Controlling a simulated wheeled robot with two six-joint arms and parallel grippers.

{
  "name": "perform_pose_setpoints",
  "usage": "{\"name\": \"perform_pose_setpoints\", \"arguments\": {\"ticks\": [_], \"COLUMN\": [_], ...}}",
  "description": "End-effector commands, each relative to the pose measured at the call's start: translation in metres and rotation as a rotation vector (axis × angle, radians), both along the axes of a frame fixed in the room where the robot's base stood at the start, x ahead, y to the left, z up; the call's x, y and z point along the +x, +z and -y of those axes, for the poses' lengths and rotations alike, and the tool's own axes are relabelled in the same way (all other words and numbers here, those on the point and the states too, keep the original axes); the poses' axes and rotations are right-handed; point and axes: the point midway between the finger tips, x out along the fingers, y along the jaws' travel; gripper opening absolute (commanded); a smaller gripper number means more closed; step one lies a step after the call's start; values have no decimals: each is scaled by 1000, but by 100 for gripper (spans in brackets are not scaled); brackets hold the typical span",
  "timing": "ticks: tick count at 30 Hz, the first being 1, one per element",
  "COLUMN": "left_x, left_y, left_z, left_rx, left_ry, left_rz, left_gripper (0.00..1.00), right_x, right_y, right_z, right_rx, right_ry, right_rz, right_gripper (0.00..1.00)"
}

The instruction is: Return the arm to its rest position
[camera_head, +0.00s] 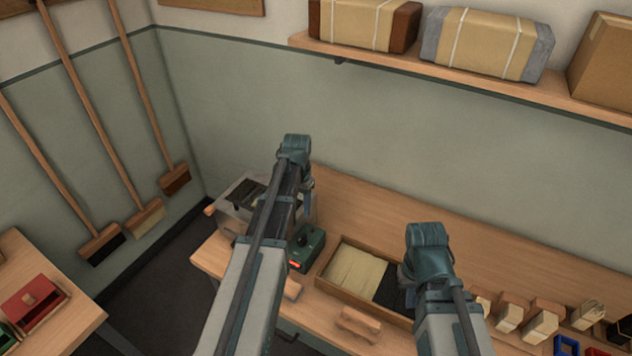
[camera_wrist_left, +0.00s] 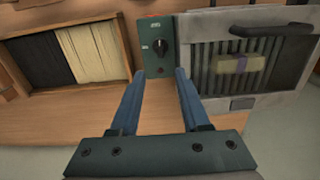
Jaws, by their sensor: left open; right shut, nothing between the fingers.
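My left arm reaches over the workbench (camera_head: 390,218) in the head view, and its wrist hides most of the left gripper there. In the left wrist view the left gripper (camera_wrist_left: 159,78) is open, with two blue fingers apart and nothing between them. The fingertips appear just in front of a dark green control box (camera_wrist_left: 157,62) with a knob, which also shows in the head view (camera_head: 308,246). My right gripper (camera_head: 408,282) is mostly hidden by its own wrist, above the right end of the bristle tray; it is shut and empty.
A grey metal machine (camera_wrist_left: 279,85) with a slatted front and a pale block stands beside the control box. The wooden tray (camera_head: 340,290) holds cream and black bristles. Several brush blocks (camera_head: 543,325) stand at right. A loaded shelf (camera_head: 470,75) hangs above; brooms lean at left.

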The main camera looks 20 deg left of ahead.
Motion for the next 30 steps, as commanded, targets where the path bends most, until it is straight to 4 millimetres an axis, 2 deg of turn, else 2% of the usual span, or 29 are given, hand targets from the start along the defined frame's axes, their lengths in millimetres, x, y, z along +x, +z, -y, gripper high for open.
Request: {"name": "perform_pose_setpoints", "arguments": {"ticks": [4,7,8,11,15,18,21,25,30], "left_x": [-1,-9,-14,-39,-87,-121,-150,-174,-184], "left_y": [0,-5,-7,-17,-30,-38,-44,-48,-49], "left_z": [2,21,32,81,152,189,215,234,242], "left_rx": [0,4,6,19,48,69,84,100,107], "left_ry": [-1,-14,-21,-54,-102,-132,-153,-171,-177], "left_rz": [0,-3,-6,-15,-28,-33,-33,-33,-33], "left_gripper": [46,46,46,46,46,46,46,46,46], "right_x": [0,0,0,0,0,0,0,0,0], "right_y": [0,-5,-7,-17,-30,-39,-44,-49,-50], "right_z": [0,0,0,0,0,0,0,0,0], "right_rx": [0,0,0,0,0,0,0,0,0], "right_ry": [0,0,0,0,0,1,1,1,1], "right_rz": [0,0,0,0,0,0,0,0,0], "right_gripper": [0,0,0,0,0,0,0,0,0]}}
